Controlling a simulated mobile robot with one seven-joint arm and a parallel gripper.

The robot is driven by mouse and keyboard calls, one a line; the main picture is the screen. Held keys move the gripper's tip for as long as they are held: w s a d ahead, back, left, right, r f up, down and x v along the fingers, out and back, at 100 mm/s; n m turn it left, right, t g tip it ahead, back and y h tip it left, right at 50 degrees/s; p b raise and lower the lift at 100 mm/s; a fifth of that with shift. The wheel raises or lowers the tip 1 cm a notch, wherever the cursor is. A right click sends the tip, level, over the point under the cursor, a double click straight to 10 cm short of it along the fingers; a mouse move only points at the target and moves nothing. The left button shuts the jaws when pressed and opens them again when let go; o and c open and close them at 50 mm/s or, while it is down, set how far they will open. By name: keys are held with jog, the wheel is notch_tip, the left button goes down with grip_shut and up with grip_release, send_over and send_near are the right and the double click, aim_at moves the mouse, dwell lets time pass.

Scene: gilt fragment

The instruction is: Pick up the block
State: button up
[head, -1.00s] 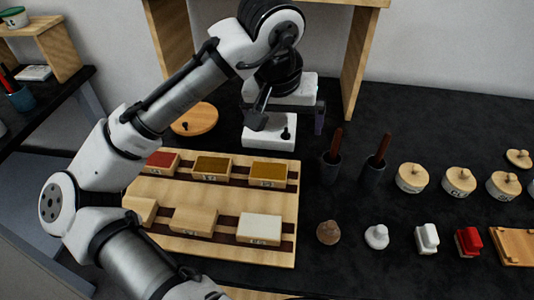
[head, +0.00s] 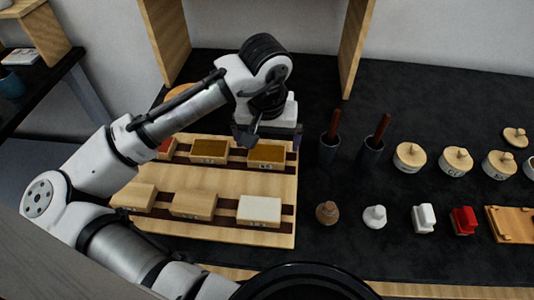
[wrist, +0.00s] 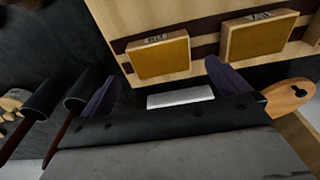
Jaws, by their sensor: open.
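Several rectangular blocks lie in two rows on a wooden tray (head: 235,178); the frames do not single one out. In the back row are an amber-topped block (head: 267,156) at the right, a second amber-topped block (head: 209,151) beside it and a partly hidden red-topped one (head: 165,148). The front row has two wooden blocks (head: 194,205) and a white-topped one (head: 260,211). My gripper (head: 272,134) is open and empty, just behind the right amber-topped block. In the wrist view, that block (wrist: 160,57) appears just beyond the open fingers (wrist: 163,86).
Two dark cups with brown handles (head: 330,148) stand close to the right of my gripper. Farther right are small stamp-like pieces (head: 375,217) and lidded jars (head: 410,157). A round wooden lid (wrist: 290,97) lies near one finger. Wooden shelf legs (head: 357,45) rise behind.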

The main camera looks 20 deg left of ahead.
aim_at(267, 153)
notch_tip(267, 153, down, 4)
jog(key=shift+w+a, duration=0.1)
jog(key=shift+w, duration=0.05)
jog(key=c, duration=1)
jog(key=shift+r, duration=0.1)
jog(key=shift+r+b, duration=0.3)
jog(key=shift+r, duration=9.65)
